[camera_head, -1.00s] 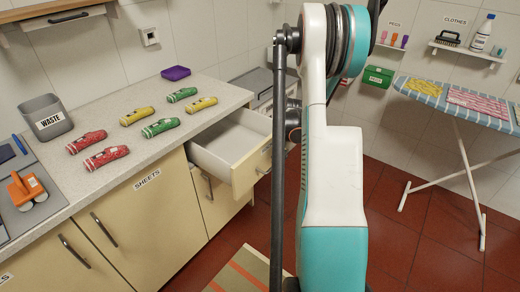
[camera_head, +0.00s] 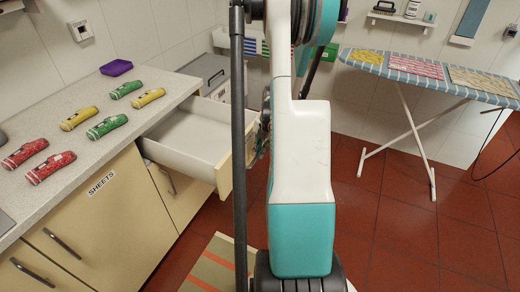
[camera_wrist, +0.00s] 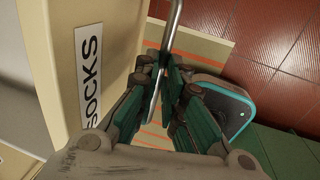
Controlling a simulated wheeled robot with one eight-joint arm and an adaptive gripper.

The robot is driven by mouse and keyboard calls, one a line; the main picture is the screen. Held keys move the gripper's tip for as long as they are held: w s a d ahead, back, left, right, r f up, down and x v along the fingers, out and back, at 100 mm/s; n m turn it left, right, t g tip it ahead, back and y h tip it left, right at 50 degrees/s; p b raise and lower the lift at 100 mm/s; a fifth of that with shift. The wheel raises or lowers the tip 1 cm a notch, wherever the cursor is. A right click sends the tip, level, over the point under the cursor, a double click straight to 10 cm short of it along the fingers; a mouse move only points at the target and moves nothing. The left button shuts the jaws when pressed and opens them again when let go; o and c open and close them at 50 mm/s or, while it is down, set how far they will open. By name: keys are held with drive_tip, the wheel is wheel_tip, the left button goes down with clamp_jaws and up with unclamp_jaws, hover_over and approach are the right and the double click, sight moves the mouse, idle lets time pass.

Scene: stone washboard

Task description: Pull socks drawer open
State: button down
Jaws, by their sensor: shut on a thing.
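The socks drawer (camera_head: 190,145) stands pulled out from the counter in the head view, its white inside empty where I can see it. In the wrist view its pale front (camera_wrist: 60,40) carries a "SOCKS" label (camera_wrist: 90,70). The metal handle (camera_wrist: 173,25) runs between the fingers. My gripper (camera_wrist: 163,78) is shut on this handle, beside the drawer front. In the head view my arm hides most of the gripper and the right end of the drawer front.
The counter (camera_head: 85,85) holds several red, yellow and green rolled items and a purple tray (camera_head: 116,67). A "SHEETS" cupboard (camera_head: 100,200) is below. An ironing board (camera_head: 430,72) stands at right. A striped mat (camera_head: 212,265) lies on red tiles, with free floor at right.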

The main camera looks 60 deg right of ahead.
drive_tip(key=c, duration=1.7)
unclamp_jaws()
drive_tip(key=r, duration=0.4)
drive_tip(key=s+r, duration=0.1)
drive_tip(key=r, duration=0.3)
drive_tip(key=s+r, duration=0.1)
drive_tip(key=r, duration=0.2)
drive_tip(key=shift+s+d+r, duration=0.15)
drive_tip(key=shift+r, duration=0.25)
